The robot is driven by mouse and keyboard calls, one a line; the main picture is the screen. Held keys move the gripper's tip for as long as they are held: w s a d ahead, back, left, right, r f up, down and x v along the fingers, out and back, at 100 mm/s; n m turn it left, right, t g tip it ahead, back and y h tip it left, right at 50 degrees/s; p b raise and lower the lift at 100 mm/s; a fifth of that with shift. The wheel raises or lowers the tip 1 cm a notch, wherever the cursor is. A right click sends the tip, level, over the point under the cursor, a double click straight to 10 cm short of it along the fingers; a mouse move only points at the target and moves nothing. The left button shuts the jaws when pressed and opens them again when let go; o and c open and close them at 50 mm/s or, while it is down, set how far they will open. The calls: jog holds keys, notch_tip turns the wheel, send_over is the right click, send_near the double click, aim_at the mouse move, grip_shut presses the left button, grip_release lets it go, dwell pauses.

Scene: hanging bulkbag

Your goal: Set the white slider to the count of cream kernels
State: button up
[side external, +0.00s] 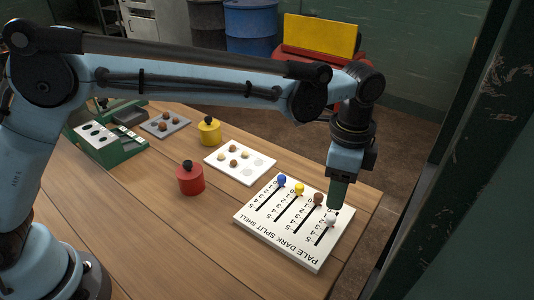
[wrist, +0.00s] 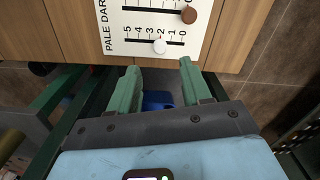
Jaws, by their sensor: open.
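The slider board (side external: 252,222) lies at the table's right front, with numbered slots and lettering reading PALE, DARK, SPLIT, SHELL. The white slider (side external: 331,219) is in the slot nearest the right edge. In the wrist view the white slider (wrist: 159,46) stands near the 2 mark. My gripper (side external: 335,203) points down just above and behind the white slider. In the wrist view my gripper (wrist: 160,75) is open, its fingers apart with nothing between them. A white card (side external: 240,172) holds a few small cream and brown kernels; their exact kinds are hard to tell.
Blue (side external: 281,180), yellow (side external: 298,188) and brown (side external: 318,198) sliders sit near their slots' far ends. A red pot (side external: 190,180), a yellow pot (side external: 209,133), a grey tray (side external: 158,130) with brown kernels and a green-and-white box (side external: 97,143) stand farther left.

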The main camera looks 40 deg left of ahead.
notch_tip(320, 180, up, 5)
jog(key=shift+r, duration=0.1)
dwell(0.4)
jog(key=s+a+r+n+t+h, duration=0.1)
jog(key=s+a+r+n+t, duration=0.15)
jog(key=a, duration=0.55)
jog(key=s+a+r+n+t, duration=0.15)
jog(key=a+n, duration=0.25)
jog(key=a, duration=0.4)
jog(key=s+a+f+n+t, duration=0.1)
jog(key=s+a+f+n, duration=0.1)
jog(key=s+a+n, duration=0.2)
jog(key=s+a+f+n+t+y, duration=0.1)
jog(key=s+a+f+n+t, duration=0.1)
jog(key=a, duration=0.6)
jog(key=s+f+n, duration=0.1)
jog(key=s+n, duration=0.1)
jog(key=s, duration=0.1)
jog(key=shift+a+f, duration=0.35)
